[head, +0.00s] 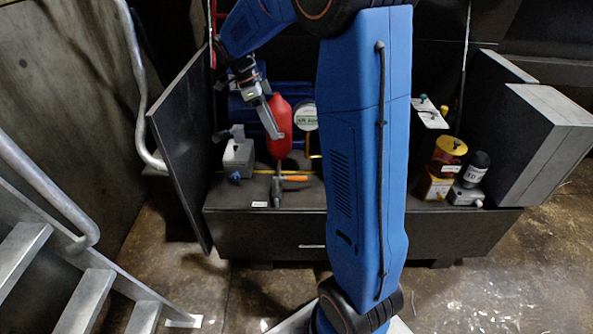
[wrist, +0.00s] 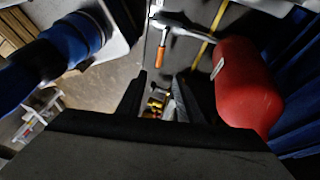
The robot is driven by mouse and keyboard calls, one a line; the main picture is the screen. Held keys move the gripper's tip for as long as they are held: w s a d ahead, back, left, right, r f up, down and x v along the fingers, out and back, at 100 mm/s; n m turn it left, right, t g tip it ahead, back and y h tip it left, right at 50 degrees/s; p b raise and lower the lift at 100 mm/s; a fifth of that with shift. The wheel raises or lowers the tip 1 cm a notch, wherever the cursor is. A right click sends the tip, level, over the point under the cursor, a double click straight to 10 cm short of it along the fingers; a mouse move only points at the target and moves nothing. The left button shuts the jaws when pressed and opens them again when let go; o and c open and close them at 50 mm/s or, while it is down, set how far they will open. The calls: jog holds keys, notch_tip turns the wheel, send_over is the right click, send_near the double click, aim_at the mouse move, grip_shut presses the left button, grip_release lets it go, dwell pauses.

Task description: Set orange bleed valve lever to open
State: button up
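The orange bleed valve lever (head: 294,178) sticks out to the right from a grey metal pipe fitting (head: 277,188) on the cabinet's shelf in the head view. In the wrist view the orange lever (wrist: 160,57) hangs from the grey pipe near the top, beyond the fingertips. My gripper (head: 270,125) is above and left of the lever, beside the red tank, and apart from the lever. In the wrist view my gripper (wrist: 160,88) shows two dark fingers with a gap between them and nothing held.
A red tank (head: 279,135) stands close to my gripper; it fills the right of the wrist view (wrist: 245,85). A grey box (head: 238,158) sits left of the lever. Yellow and red devices (head: 447,153) stand at right. Open doors (head: 180,140) flank the cabinet.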

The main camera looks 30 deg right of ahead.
jog(key=shift+m, duration=0.3)
jog(key=x, duration=1.7)
jog(key=shift+s+d+f, duration=0.2)
jog(key=shift+s+d, duration=0.05)
jog(key=shift+d, duration=0.1)
grip_shut()
